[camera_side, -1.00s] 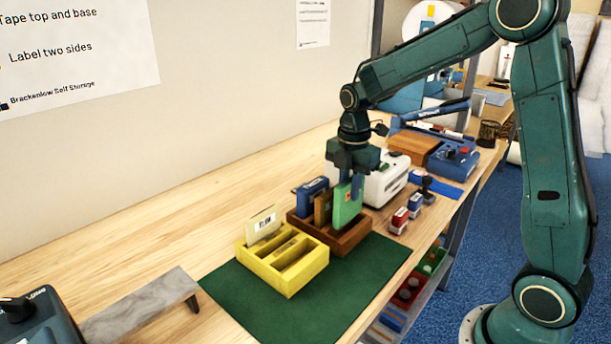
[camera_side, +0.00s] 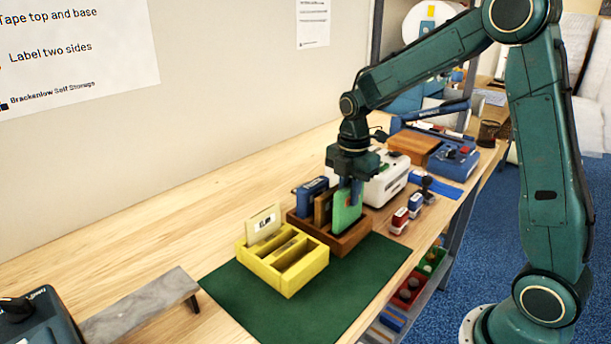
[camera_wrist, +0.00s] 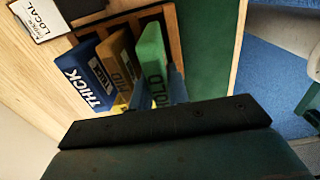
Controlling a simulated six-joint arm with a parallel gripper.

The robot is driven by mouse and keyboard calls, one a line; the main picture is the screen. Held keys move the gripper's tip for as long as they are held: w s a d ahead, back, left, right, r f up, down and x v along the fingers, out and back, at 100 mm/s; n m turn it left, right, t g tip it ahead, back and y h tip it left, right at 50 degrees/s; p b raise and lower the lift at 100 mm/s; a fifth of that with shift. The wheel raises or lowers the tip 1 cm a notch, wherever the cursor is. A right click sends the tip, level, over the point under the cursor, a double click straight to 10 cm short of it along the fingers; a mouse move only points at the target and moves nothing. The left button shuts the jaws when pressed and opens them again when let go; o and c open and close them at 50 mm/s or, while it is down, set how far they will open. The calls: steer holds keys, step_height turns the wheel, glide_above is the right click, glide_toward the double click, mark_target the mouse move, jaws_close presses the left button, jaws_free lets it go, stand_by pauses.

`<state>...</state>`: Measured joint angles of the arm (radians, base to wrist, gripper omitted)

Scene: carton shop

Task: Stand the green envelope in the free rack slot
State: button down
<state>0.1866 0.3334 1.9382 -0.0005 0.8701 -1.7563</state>
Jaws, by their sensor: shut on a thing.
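The green envelope (camera_side: 346,212) is upright in my gripper (camera_side: 350,188), at the right-hand end of the brown wooden rack (camera_side: 346,243). Its lower edge is down at the rack and hidden by the rack's wall in the side view; I cannot tell if it touches the bottom. In the wrist view my gripper (camera_wrist: 157,92) has its blue fingers on either side of the green envelope (camera_wrist: 152,62). A brown envelope (camera_side: 322,207) and a blue one marked THICK (camera_wrist: 84,82) stand beside it in the same rack.
A yellow rack (camera_side: 284,276) holding a cream card (camera_side: 263,222) stands just in front on the green mat (camera_side: 330,318). A white device (camera_side: 386,182) is close behind. Several small stamps (camera_side: 400,220) stand to the right.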

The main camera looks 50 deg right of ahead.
steer(key=shift+f, duration=1.3)
stand_by(0.7)
steer(key=c, duration=1.3)
jaws_free()
steer(key=shift+r, duration=0.15)
steer(key=shift+r, duration=2.85)
steer(key=shift+r, duration=0.1)
